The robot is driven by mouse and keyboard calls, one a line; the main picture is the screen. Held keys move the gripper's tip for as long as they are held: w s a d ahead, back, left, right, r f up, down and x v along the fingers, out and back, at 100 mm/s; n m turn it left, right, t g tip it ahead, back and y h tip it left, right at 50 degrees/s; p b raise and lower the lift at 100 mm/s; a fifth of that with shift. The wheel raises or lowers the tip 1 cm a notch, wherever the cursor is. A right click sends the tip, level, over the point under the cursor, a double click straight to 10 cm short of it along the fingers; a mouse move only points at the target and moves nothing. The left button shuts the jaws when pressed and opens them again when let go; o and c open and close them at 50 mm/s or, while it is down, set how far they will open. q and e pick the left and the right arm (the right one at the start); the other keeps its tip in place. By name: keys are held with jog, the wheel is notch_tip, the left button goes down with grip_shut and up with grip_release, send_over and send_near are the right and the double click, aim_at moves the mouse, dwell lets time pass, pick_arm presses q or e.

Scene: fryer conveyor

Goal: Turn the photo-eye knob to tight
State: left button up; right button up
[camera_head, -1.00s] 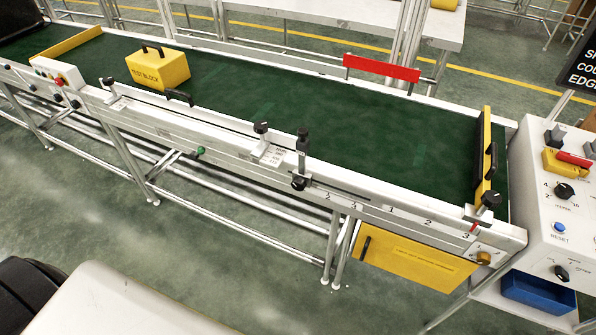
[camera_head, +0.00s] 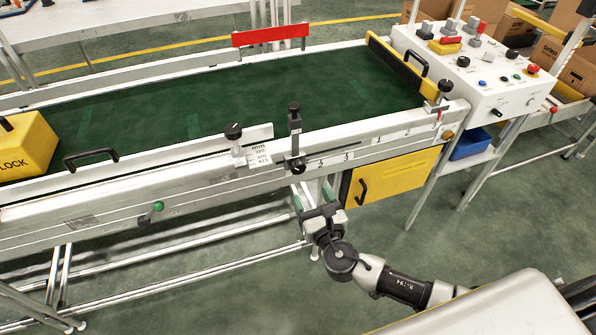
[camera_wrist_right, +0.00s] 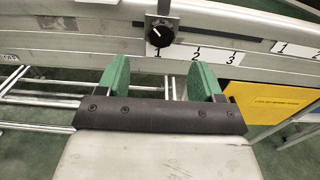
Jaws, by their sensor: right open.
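A black round knob (camera_head: 298,166) sits at the foot of a dark upright post (camera_head: 295,128) on the front rail of the conveyor. It also shows in the right wrist view, where the knob (camera_wrist_right: 161,33) has a pale mark on its face and stands just above the number 1. I cannot read a "tight" label. My right gripper (camera_head: 312,195) is below the rail, under the knob. Its two green fingers (camera_wrist_right: 160,78) are apart with nothing between them, and the knob is beyond their tips, not touched. My left gripper is in neither current view.
Another black knob (camera_head: 233,131) stands on the rail to the left, beside a small scale plate. A green button (camera_head: 158,206) is lower left. A yellow door (camera_head: 390,178) hangs under the rail to the right. A white control box (camera_head: 475,70) stands at the far right.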

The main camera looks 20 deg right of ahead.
aim_at(299, 169)
jog(key=w, duration=0.9)
jog(key=shift+f, duration=0.1)
pick_arm(q)
jog(key=shift+w+d+f, duration=0.1)
jog(key=shift+d+f, duration=0.05)
jog(key=shift+d, duration=0.05)
pick_arm(e)
jog(key=shift+w, duration=0.6)
jog(key=c, duration=0.9)
